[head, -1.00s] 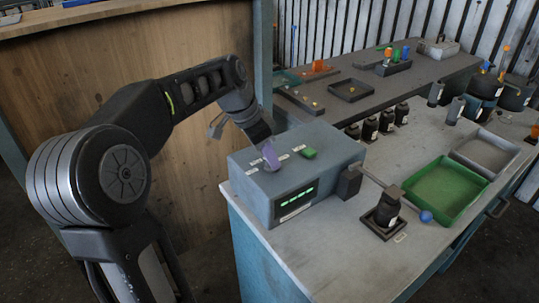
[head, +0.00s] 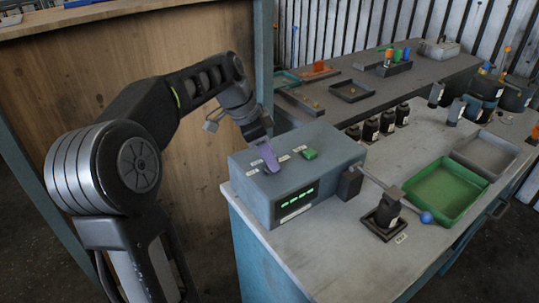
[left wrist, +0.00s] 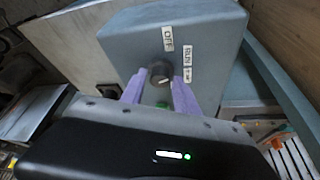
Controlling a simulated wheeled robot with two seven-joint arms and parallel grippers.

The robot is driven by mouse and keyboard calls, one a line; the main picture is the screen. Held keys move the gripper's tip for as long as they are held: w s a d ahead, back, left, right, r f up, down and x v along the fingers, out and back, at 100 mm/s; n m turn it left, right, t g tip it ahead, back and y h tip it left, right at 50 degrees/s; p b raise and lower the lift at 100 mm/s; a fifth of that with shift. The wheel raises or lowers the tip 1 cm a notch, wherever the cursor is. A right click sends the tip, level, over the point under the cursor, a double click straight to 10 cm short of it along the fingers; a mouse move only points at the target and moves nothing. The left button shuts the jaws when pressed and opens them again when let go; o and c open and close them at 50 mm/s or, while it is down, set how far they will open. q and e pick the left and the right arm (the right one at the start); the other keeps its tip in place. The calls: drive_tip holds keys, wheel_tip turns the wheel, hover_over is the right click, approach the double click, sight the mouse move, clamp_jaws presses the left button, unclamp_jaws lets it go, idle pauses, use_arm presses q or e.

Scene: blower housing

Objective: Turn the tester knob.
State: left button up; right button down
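The tester (head: 300,205) is a blue-grey box at the bench corner with a green-lit display on its front. Its dark round knob (left wrist: 160,74) shows a white mark in the left wrist view; labels OFF and RUN stand beside it. My left gripper (head: 266,158) is over the tester's top. In the left wrist view its two purple fingers (left wrist: 160,80) lie on both sides of the knob and appear to close on it. In the head view the fingers hide the knob. My right gripper is in neither view.
A green button (head: 310,153) is on the tester's top, right of the fingers. A lever with a blue ball (head: 426,217) and a black bottle (head: 387,212) stand to the right. A green tray (head: 445,192) and several dark bottles (head: 371,130) are farther back.

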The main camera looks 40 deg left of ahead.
sight(260, 171)
use_arm(q)
drive_tip(key=shift+o, duration=1.1)
drive_tip(key=v, duration=0.8)
drive_tip(key=shift+p, duration=0.3)
drive_tip(key=shift+f, duration=0.1)
